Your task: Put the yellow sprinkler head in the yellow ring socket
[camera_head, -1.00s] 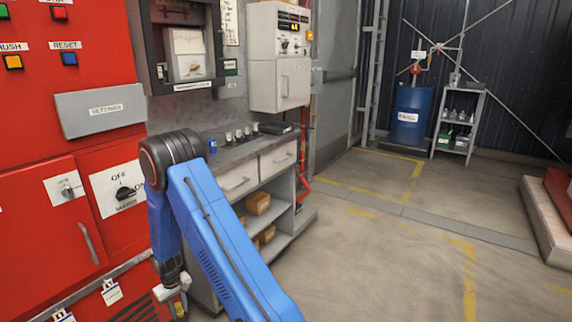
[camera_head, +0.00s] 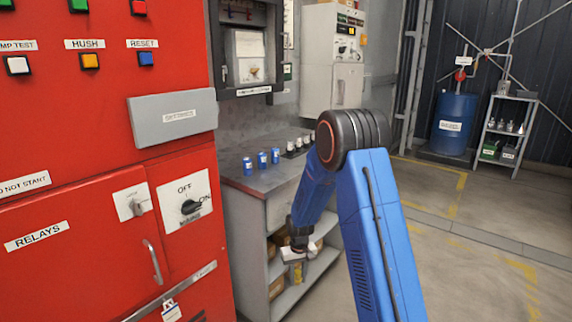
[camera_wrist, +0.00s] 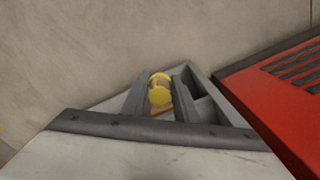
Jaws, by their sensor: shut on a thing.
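My gripper (camera_wrist: 160,95) is shut on the yellow sprinkler head (camera_wrist: 160,96), which shows between the two fingers in the wrist view. In the head view my gripper (camera_head: 296,258) hangs in front of the bench's open shelves, below the worktop. The sprinkler head is too small there to make out clearly. I cannot make out a yellow ring socket in either view.
The red panel cabinet (camera_head: 90,200) stands at the left. The grey bench (camera_head: 262,180) carries several blue and white small cylinders (camera_head: 262,160); brown boxes (camera_head: 276,288) sit on its shelves. A blue drum (camera_head: 453,124) and a rack (camera_head: 506,135) stand at the back. Open floor lies right.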

